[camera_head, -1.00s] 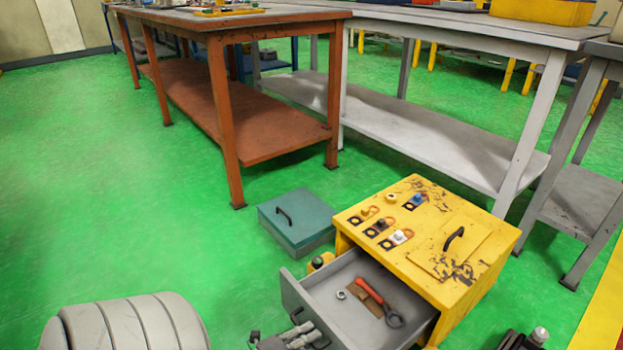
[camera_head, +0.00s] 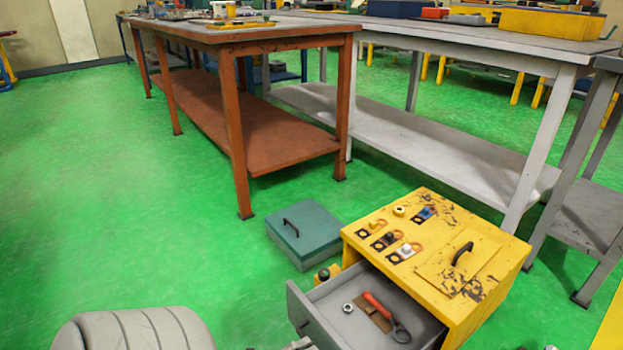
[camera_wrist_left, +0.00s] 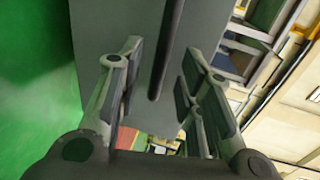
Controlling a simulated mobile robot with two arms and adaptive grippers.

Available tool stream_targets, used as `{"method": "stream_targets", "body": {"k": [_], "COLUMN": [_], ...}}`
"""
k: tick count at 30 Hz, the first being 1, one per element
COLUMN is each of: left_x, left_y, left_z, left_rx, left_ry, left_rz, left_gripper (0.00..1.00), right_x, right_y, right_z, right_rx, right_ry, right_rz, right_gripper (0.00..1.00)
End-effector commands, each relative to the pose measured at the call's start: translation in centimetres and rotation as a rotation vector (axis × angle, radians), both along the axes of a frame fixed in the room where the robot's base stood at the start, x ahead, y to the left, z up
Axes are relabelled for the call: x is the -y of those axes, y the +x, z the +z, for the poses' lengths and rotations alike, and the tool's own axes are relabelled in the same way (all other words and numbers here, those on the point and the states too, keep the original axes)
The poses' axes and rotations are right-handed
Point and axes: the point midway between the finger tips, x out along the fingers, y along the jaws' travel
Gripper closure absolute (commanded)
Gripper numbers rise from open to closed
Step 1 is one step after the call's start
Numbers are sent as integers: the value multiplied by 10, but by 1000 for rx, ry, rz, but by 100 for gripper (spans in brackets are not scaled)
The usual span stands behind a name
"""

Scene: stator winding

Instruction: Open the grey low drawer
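The grey low drawer (camera_head: 325,322) stands pulled out of the yellow cabinet (camera_head: 440,290) in the head view. A nut (camera_head: 348,307), a red-handled tool (camera_head: 377,306) and a small brown piece lie in it. In the left wrist view, a grey panel (camera_wrist_left: 90,30), which looks like the drawer front, fills the upper middle. A dark bar handle (camera_wrist_left: 168,45) crosses it. My left gripper (camera_wrist_left: 160,62) is open, with its fingers apart on either side of the handle's lower end. I cannot tell whether they touch it. My right gripper is out of view.
A teal-lidded box (camera_head: 303,230) sits on the green floor (camera_head: 130,220) left of the cabinet. An orange-brown table (camera_head: 240,38) and a grey table (camera_head: 450,48) stand behind. Open floor lies to the left.

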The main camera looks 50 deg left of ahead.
Motion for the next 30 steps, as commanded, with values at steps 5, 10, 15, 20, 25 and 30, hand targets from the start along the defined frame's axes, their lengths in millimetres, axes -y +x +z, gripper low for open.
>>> {"method": "stream_targets", "body": {"k": [5, 10, 15, 20, 25, 30], "left_x": [-3, -6, -7, -7, -7, -7], "left_y": [-42, -71, -85, -88, -88, -88], "left_z": [7, 14, 17, 18, 18, 18], "left_rx": [-5, -4, -2, -1, -1, -1], "left_ry": [0, 1, 0, 0, 0, 0], "left_rz": [2, 2, 1, 1, 1, 1], "left_gripper": [66, 66, 66, 66, 66, 66], "right_x": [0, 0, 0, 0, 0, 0], "right_y": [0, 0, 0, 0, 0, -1], "right_z": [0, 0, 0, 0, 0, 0], "right_rx": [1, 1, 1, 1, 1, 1], "right_ry": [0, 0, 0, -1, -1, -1], "right_rz": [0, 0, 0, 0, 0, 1], "right_gripper": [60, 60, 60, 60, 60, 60]}}
